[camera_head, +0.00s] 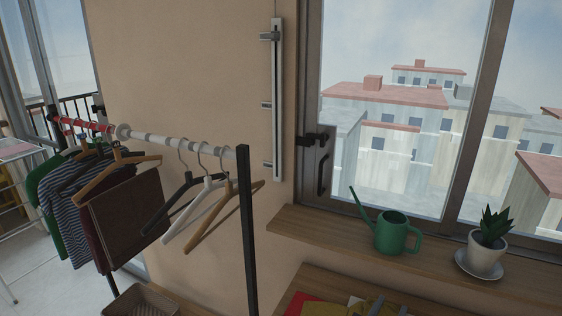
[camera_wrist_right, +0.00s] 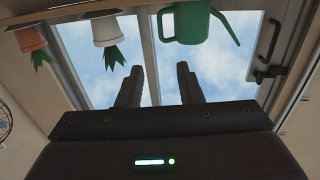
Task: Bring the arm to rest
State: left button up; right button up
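My right gripper (camera_wrist_right: 158,75) shows in the right wrist view with its two dark fingers apart. Sky and window frame show between the fingers, and nothing is held. This view is upside down, with the window and sill plants ahead of the gripper. In the head view, small dark shapes at the bottom edge, by the folded clothes, may be its fingertips; I cannot tell surely. My left gripper is in neither view.
A clothes rail (camera_head: 180,142) with garments and several hangers stands left. A green watering can (camera_head: 391,232) and potted plant (camera_head: 484,252) stand on the wooden sill (camera_head: 322,234). A basket (camera_head: 142,301) sits low left. Folded clothes (camera_head: 322,308) lie below the sill.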

jog(key=s+a+f+n+g+y, duration=0.3)
jog(key=a+f+n+y, duration=0.15)
jog(key=f+y, duration=0.4)
jog(key=s+d+f+n+g+y, duration=0.15)
jog(key=s+g, duration=0.25)
jog(key=s, duration=0.4)
jog(key=s+d+n+g+y, duration=0.1)
jog(key=s+n+g, duration=0.25)
jog(key=s, duration=0.35)
notch_tip(320, 180, down, 28)
jog(key=s+g, duration=0.1)
jog(key=g, duration=0.1)
jog(key=s+d+f, duration=0.3)
jog(key=s+f, duration=1.7)
jog(key=shift+s+f+g, duration=0.15)
jog(key=shift+s+g, duration=0.2)
jog(key=shift+g, duration=0.1)
